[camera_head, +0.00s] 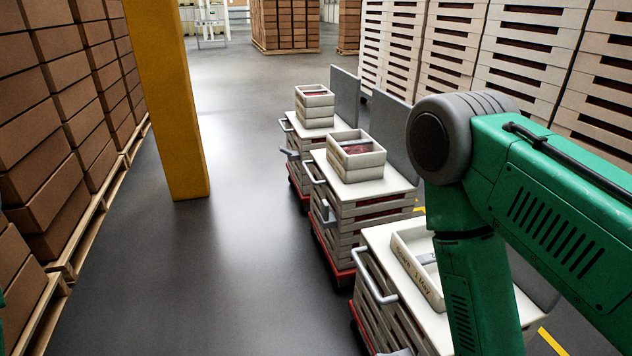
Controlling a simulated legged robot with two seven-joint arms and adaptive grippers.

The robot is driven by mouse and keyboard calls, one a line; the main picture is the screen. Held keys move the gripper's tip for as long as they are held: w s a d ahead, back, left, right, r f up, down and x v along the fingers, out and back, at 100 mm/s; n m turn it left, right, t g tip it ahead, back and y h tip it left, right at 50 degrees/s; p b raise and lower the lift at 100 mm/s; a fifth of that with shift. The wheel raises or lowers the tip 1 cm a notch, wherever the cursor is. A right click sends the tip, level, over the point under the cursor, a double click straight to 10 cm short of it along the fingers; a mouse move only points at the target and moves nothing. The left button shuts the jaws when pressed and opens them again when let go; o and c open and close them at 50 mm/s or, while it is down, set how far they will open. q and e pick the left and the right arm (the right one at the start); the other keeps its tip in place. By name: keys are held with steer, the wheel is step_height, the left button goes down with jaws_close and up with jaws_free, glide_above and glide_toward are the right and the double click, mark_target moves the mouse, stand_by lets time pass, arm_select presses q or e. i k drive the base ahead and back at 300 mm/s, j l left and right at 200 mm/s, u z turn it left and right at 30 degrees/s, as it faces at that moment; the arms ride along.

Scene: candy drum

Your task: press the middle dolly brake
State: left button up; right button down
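Three dollies stand in a row from the lower middle towards the back. The middle dolly (336,258) has a red base and bears a stack of pale crates (366,214) with a light top. A grey handle (316,174) is on its left side. I cannot make out its brake at this size. The near dolly (361,326) and the far dolly (293,186) look alike. My green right arm covers part of the near dolly, and its gripper is not in view. My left gripper is not in view either.
Open crates (357,172) sit on the dollies' tops, with grey upright panels (387,130) behind. A yellow post (170,100) and stacked brown boxes (42,130) stand on the left. Tall pale crate stacks (520,50) line the right. The grey floor between is clear.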

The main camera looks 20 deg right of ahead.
mark_target(325, 204)
steer(key=i, duration=1.75)
steer(key=i+z, duration=0.1)
